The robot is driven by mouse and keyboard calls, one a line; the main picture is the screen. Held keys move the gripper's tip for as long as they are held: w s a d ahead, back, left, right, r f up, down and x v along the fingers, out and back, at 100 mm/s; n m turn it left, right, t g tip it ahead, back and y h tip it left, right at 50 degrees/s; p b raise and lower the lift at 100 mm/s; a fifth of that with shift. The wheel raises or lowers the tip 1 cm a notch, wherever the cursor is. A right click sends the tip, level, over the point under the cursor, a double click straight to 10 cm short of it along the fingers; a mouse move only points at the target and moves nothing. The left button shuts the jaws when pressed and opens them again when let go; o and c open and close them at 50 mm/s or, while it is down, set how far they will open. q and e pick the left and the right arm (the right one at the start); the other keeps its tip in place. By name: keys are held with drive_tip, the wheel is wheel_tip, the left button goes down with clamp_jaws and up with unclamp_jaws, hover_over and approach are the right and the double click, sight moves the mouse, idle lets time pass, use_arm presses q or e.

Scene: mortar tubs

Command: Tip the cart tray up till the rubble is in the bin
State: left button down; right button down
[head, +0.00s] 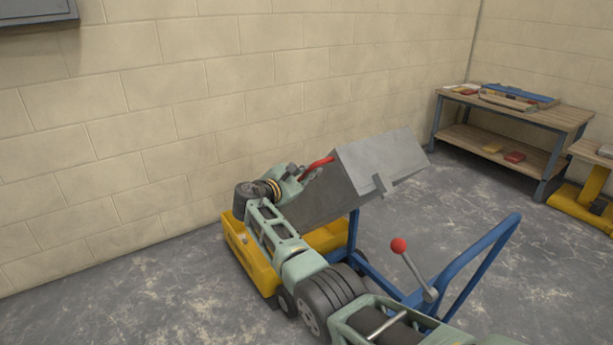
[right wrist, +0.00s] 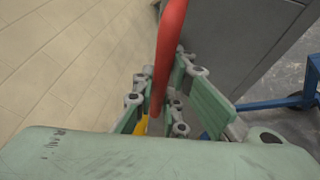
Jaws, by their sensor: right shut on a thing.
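The grey cart tray (head: 375,165) is tilted steeply above the blue cart frame (head: 353,232). A red handle (head: 318,164) is on its upper left side. My right gripper (head: 301,178) is shut on this handle, and in the right wrist view its fingers are on both sides of the red bar (right wrist: 168,50). The yellow bin (head: 243,257) stands on the floor at the tray's left, below my right arm, which hides part of it. The rubble does not show, and the inside of the tray and of the bin is hidden. My left gripper is not in view.
A lever with a red knob (head: 399,245) and a blue push bar (head: 490,258) rise at the cart's right end. A block wall (head: 200,100) runs close behind the bin. A wooden workbench (head: 520,112) stands at the back right. Bare floor lies at the front left.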

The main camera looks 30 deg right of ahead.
drive_tip(key=c, duration=1.8)
unclamp_jaws()
drive_tip(key=shift+o, duration=0.2)
drive_tip(key=v, duration=1.2)
drive_tip(key=shift+f, duration=0.15)
